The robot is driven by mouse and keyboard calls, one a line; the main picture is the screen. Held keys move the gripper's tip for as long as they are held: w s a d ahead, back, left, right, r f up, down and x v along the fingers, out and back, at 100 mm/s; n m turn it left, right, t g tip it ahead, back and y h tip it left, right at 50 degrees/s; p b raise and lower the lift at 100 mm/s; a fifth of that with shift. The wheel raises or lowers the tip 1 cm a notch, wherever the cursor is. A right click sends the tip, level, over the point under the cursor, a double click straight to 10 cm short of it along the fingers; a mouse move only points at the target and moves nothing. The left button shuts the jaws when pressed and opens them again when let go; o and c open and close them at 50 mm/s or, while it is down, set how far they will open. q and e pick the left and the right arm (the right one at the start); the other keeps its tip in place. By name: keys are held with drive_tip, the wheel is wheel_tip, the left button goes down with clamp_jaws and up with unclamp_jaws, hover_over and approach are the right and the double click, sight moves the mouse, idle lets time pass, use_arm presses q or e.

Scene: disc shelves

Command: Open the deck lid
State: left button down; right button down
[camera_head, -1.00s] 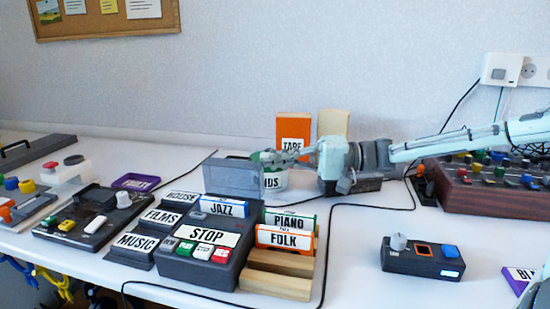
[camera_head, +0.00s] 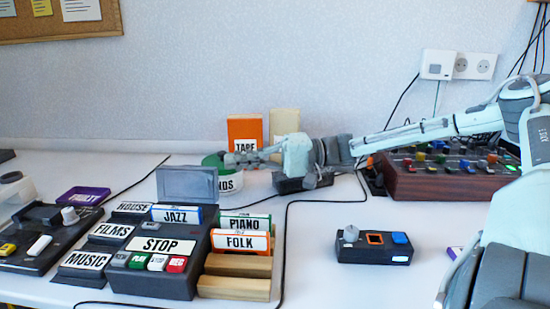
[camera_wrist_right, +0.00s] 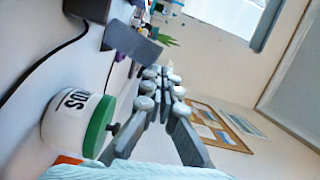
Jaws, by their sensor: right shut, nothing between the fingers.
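The dark grey deck (camera_head: 151,278) stands on the table with a STOP label and a row of coloured keys. Its grey lid (camera_head: 187,184) is raised and stands nearly upright at the back of the deck. A JAZZ cassette (camera_head: 176,214) sits in front of the lid. My right gripper (camera_head: 229,160) is shut and empty, just right of the lid and above the green-topped tub. In the right wrist view the shut fingers (camera_wrist_right: 163,82) point toward a grey plate (camera_wrist_right: 132,42) that looks like the lid, with a gap between. My left gripper is out of view.
The white tub (camera_head: 230,184) with a green top stands under my right gripper; it shows in the wrist view too (camera_wrist_right: 68,122). An orange TAPE box (camera_head: 244,130) stands behind. PIANO (camera_head: 245,224) and FOLK (camera_head: 240,242) cassettes stand right of the deck. Free table lies around the small button box (camera_head: 374,246).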

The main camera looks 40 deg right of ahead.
drive_tip(key=v, duration=0.9)
drive_tip(key=shift+s, duration=0.15)
